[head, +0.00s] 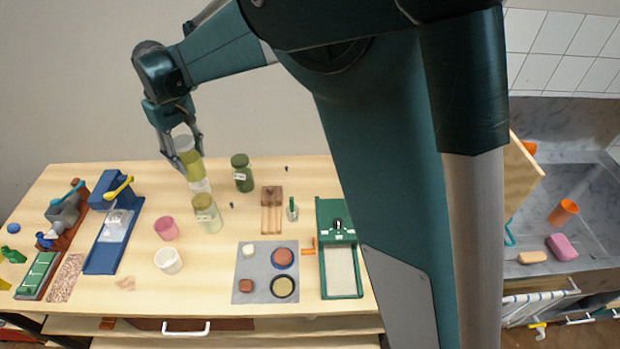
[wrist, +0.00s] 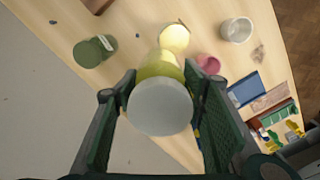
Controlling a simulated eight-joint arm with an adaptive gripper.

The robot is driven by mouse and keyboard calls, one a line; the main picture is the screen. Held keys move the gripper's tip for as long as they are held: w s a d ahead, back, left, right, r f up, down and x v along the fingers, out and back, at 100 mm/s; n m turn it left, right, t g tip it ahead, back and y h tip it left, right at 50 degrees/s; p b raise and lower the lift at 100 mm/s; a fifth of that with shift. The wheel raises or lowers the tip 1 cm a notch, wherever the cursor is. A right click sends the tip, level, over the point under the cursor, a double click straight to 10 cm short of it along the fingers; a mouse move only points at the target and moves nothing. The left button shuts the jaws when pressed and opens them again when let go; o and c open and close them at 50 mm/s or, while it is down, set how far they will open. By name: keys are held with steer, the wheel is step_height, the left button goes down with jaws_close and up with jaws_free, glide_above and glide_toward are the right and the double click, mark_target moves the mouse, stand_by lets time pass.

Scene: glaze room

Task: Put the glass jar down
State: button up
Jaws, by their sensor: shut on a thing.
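The glass jar (head: 190,162) has a whitish lid and yellow-green contents, with a paler lower part. My gripper (head: 188,150) is shut on it, with a finger on each side, near the back edge of the table at left of centre. In the wrist view the jar's round lid (wrist: 160,108) faces the camera between the fingers of my gripper (wrist: 160,85), and hides most of its body. I cannot tell whether its base touches the table.
A pale green jar (head: 207,214) stands just in front, and a dark green jar (head: 243,174) to the right. A pink cup (head: 166,229) and a white cup (head: 168,261) stand nearer the front.

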steer(key=w+d+m, duration=0.3)
steer(key=w+d, duration=0.3)
steer(key=d, duration=0.6)
steer(key=w+d+m, duration=0.4)
steer(key=w+d, duration=0.1)
steer(key=d, duration=0.7)
steer(key=w+d+m, duration=0.3)
steer(key=w+d, duration=0.3)
steer(key=d, duration=0.7)
step_height(320, 180, down, 11)
steer(key=shift+w, duration=0.15)
steer(key=shift+f, duration=0.1)
step_height(320, 180, down, 6)
steer(key=shift+f, duration=0.1)
steer(key=shift+f, duration=1.8)
steer(key=shift+f, duration=0.15)
